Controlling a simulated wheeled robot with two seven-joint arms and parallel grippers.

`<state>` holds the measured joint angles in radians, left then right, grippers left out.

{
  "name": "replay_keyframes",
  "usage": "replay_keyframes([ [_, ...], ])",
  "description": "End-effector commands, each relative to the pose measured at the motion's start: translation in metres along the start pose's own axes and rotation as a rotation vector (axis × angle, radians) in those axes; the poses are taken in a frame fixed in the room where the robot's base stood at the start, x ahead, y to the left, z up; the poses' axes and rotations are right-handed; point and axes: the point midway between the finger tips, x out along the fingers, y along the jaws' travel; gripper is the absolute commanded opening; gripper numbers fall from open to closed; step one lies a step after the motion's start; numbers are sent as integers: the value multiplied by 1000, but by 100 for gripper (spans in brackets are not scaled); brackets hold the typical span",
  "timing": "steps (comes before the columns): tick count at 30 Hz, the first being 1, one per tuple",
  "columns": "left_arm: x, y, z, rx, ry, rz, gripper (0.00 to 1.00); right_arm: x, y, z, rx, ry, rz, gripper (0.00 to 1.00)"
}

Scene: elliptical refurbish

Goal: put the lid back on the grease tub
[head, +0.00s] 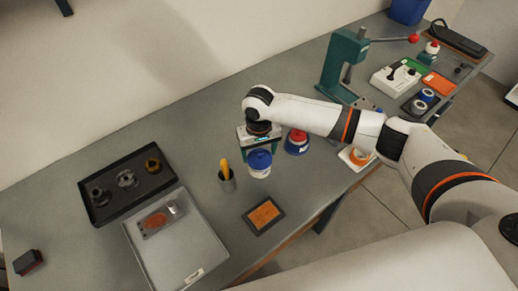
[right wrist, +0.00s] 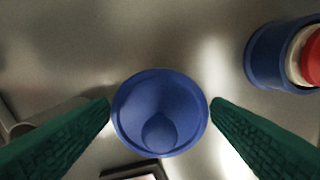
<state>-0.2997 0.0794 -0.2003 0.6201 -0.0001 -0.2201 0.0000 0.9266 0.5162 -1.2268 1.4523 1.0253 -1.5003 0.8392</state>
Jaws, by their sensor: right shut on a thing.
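The grease tub (head: 259,172) is a small white tub with a label, standing mid-table in the head view. Its round blue lid (head: 260,158) sits at the tub's top; I cannot tell whether it is fully seated. My right gripper (head: 259,146) is directly above, pointing down and shut on the lid. In the right wrist view the lid (right wrist: 160,112) fills the space between the green fingertips (right wrist: 160,106) and hides the tub below. My left gripper is not in view.
A blue container with a red cap (head: 297,141) stands close on the right. A grey cup with a yellow-handled tool (head: 227,183) is close on the left. An orange-topped dark square (head: 263,215), a black parts tray (head: 100,219) and a grey tray (head: 205,245) lie nearer. A green press (head: 341,66) stands behind.

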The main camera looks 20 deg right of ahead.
Motion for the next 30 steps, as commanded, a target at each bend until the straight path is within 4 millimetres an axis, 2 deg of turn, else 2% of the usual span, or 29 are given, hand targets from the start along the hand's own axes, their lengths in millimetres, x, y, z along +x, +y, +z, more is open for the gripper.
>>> replay_keyframes([
  [12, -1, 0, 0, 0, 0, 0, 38, 0, 0, 0, 0, 0, 0, 51],
  [13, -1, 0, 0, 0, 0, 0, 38, 0, 0, 0, 0, 0, 0, 74],
  [17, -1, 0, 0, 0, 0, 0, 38, 0, 0, 0, 0, 0, 0, 95],
  [18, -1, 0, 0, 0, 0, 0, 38, 0, 0, 0, 0, 0, 0, 98],
  [30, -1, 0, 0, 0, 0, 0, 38, 0, 0, 0, 0, 0, -1, 100],
])
